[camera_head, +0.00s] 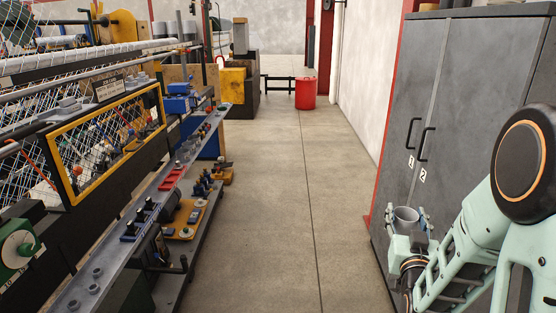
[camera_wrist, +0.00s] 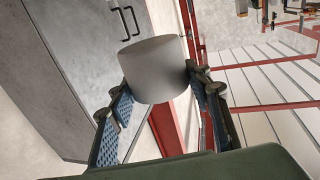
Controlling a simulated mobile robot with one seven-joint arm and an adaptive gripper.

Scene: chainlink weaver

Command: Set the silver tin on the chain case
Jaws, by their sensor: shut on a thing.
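My gripper (camera_head: 407,226) is at the lower right of the head view, in front of the grey cabinet. It is shut on the silver tin (camera_head: 405,213), a plain grey cylinder held in the air. In the wrist view the tin (camera_wrist: 155,66) sits between the two blue-padded fingers of my gripper (camera_wrist: 163,88), one on each side, and looks slightly tilted in the picture. I cannot tell for sure which thing is the chain case. No label naming it is readable.
The grey two-door cabinet (camera_head: 451,95) stands close on the right. The weaving machine's long grey rail (camera_head: 128,220) runs along the left, with small parts on it. A red bin (camera_head: 305,94) stands at the far end. The aisle floor (camera_head: 280,220) between is clear.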

